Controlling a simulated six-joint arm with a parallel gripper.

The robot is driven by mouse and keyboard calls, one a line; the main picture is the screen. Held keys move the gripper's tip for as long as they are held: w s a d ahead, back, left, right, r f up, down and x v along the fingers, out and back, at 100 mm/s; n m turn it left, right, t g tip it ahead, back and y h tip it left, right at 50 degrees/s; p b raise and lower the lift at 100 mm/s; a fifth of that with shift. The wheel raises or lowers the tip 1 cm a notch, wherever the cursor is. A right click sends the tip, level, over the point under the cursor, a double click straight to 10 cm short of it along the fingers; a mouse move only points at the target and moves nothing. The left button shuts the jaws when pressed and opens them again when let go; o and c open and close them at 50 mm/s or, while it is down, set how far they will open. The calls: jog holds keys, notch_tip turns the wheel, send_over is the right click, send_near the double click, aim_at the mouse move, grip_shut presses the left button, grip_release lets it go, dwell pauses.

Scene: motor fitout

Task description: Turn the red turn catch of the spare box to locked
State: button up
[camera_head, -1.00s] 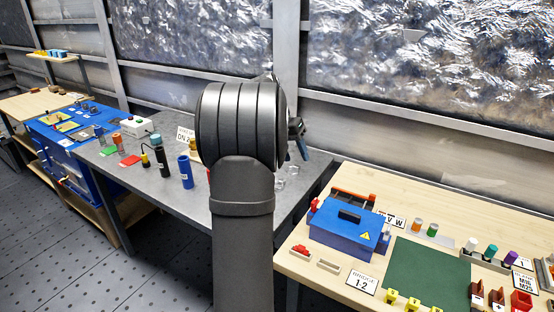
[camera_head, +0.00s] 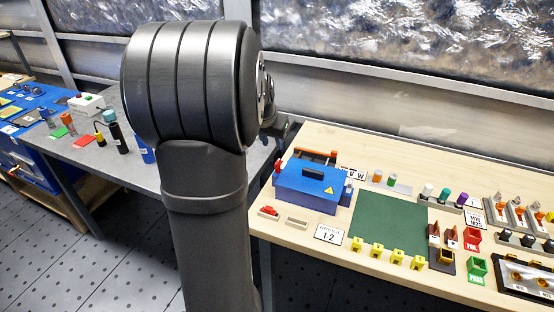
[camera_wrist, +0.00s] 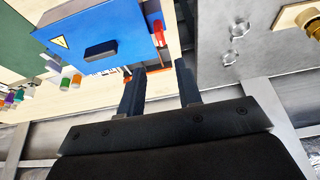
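A blue box (camera_head: 308,188) with a dark handle and a yellow warning triangle stands on the wooden table. No spare-box label is readable on it. A red part (camera_head: 277,166), which looks like the turn catch, shows at its left side; it also shows at the box's edge in the wrist view (camera_wrist: 158,31). I cannot tell its turned position. My gripper (camera_wrist: 158,74) is open and empty in the wrist view, its two dark fingers apart, with the box and red part beyond the fingertips. In the head view my arm hides most of the gripper.
A green mat (camera_head: 390,224) lies right of the box, with several yellow blocks along its front. A small red piece (camera_head: 268,211) lies left of the box's front. A grey table (camera_head: 185,172) with bottles stands to the left. A metal-framed wall runs behind.

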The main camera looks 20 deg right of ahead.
aim_at(278, 161)
jog(key=x, duration=1)
jog(key=shift+w+d+f, duration=0.1)
jog(key=shift+f, duration=0.25)
grip_shut()
